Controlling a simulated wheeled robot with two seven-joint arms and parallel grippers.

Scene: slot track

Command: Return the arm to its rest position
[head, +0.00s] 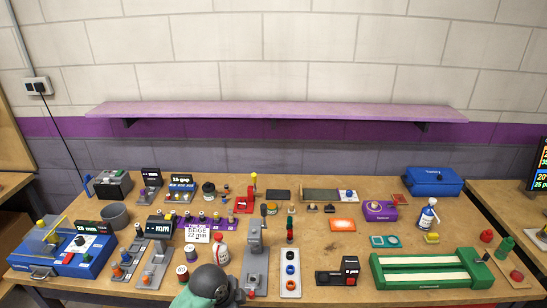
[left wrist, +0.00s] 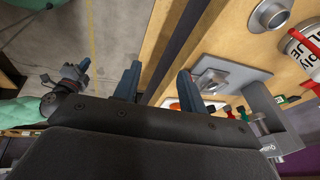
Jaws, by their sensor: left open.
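My left gripper (left wrist: 158,86) is open in the left wrist view, with its two dark fingers apart and nothing between them. It is at the front edge of the wooden table, with bare floor below on the left side of that view. In the head view a rounded grey and green part of my arm shows at the bottom edge, left of the middle; the fingers are not seen there. A small grey jointed part on a green link, perhaps my right gripper, shows at the left of the left wrist view; its jaws are unclear.
The table (head: 330,256) is crowded. Near my arm stand a red-and-white bottle (head: 221,250), a grey upright fixture (head: 255,255) and a plate with coloured rings (head: 290,272). A green tray (head: 430,286) is at the front right. A purple shelf (head: 275,110) spans the wall.

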